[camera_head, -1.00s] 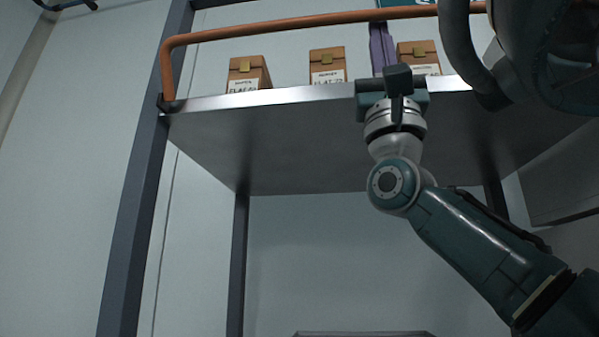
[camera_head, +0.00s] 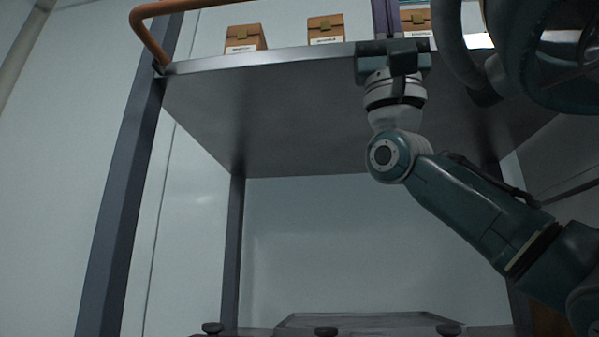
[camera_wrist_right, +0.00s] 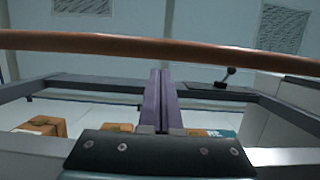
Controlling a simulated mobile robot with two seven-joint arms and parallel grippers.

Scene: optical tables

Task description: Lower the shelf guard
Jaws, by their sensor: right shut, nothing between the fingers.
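The shelf guard is an orange-brown rail (camera_head: 147,38) raised above the shelf's front edge. In the head view only its left bend and post show; the rest is cut off by the top edge. In the right wrist view the rail (camera_wrist_right: 200,49) runs across the whole picture, apart from the gripper. My right gripper (camera_head: 400,55) is shut and empty at the shelf's front edge, below the rail. Its dark plate (camera_wrist_right: 160,152) fills the bottom of the wrist view. The metal shelf (camera_head: 270,105) is seen from below. My left gripper is not in view.
A dark upright post (camera_head: 125,200) bounds the shelf at left. The space under the shelf looks open.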

